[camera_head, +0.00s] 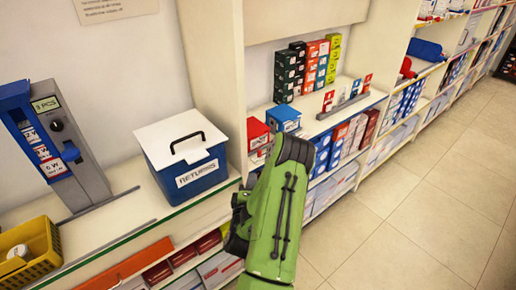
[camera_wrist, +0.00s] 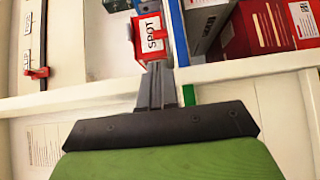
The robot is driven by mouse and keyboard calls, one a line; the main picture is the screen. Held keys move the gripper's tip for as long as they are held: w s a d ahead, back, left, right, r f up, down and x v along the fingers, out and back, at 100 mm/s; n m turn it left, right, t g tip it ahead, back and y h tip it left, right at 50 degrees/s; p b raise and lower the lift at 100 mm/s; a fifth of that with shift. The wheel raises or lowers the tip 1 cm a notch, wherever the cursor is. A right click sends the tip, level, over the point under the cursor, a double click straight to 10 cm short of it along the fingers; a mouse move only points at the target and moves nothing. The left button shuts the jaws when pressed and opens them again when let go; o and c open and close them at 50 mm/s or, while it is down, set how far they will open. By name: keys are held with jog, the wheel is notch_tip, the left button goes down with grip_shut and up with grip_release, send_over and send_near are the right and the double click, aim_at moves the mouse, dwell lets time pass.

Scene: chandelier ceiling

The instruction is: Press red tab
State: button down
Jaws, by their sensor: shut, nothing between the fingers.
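In the wrist view my gripper (camera_wrist: 158,72) is shut, with nothing between its fingers. Its tip is seen just below a red piece with a white label reading SPOT (camera_wrist: 152,38); I cannot tell whether they touch. Another small red tab (camera_wrist: 37,73) shows at the left, at the end of a dark strip beside white cards. In the head view, upright red-and-white tabs (camera_head: 328,101) stand along a grey rail on the middle shelf. My green arm reaches the shelf front there and my fingers are hidden. I cannot tell which red piece matches across the views.
A blue RETURNS box (camera_head: 191,178) with a white lid stands on the left counter. A blue-grey device (camera_head: 58,140) and a yellow basket (camera_head: 28,255) are farther left. A red box (camera_head: 257,133) and a blue box (camera_head: 284,118) stand near my arm. The tiled floor at right is clear.

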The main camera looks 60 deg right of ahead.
jog(key=a, duration=0.1)
jog(key=p, duration=0.2)
send_near(257, 152)
jog(key=x, duration=0.5)
jog(key=shift+s+f, duration=0.1)
jog(key=shift+f, duration=0.05)
jog(key=shift+d, duration=0.4)
